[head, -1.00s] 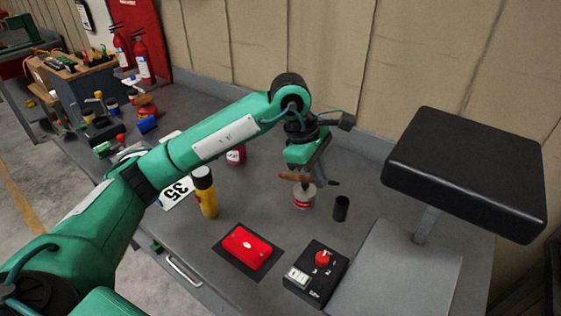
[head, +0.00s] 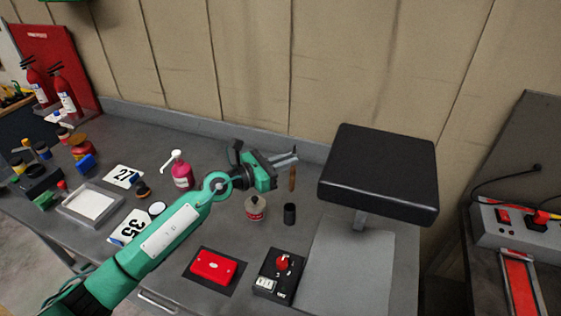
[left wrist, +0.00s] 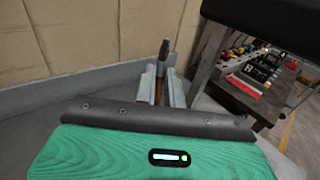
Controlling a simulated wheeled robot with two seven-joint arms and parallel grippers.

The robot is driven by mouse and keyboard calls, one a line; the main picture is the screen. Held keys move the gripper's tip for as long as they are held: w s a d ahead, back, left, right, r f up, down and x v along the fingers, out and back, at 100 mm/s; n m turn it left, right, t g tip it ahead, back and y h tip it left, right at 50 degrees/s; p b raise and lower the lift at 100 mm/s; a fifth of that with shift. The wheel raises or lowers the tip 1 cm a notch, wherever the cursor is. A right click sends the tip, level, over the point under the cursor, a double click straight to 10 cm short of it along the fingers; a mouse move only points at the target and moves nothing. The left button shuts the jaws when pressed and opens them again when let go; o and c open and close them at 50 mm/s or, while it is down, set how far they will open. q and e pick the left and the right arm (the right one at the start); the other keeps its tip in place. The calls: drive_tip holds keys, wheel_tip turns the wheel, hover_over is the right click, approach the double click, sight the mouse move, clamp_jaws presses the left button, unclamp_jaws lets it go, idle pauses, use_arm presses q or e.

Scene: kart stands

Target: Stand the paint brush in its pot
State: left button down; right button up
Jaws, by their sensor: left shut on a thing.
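My left gripper (head: 287,158) is shut on the paint brush (head: 292,179), which hangs roughly upright with its brown handle below the fingers. In the left wrist view the brush (left wrist: 158,92) stands between the two grey fingers, its dark end pointing up. A small black cylindrical pot (head: 290,214) stands on the bench below the brush, apart from it. The inside of the pot is too dark to see. My right gripper is not in view.
A red-labelled container (head: 255,208) stands just left of the pot. A black control box (head: 279,277) and a red item on a dark mat (head: 215,266) lie nearer. A black padded stand (head: 378,172) rises to the right. A pink bottle (head: 181,172) stands left.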

use_arm(q)
wheel_tip(320, 180, down, 12)
drive_tip(key=b, duration=1.1)
drive_tip(key=shift+w+a+n+t, duration=0.2)
drive_tip(key=shift+w+n+t, duration=0.1)
drive_tip(key=shift+t, duration=0.1)
drive_tip(key=c, duration=1.4)
unclamp_jaws()
drive_tip(key=shift+s+a, duration=0.15)
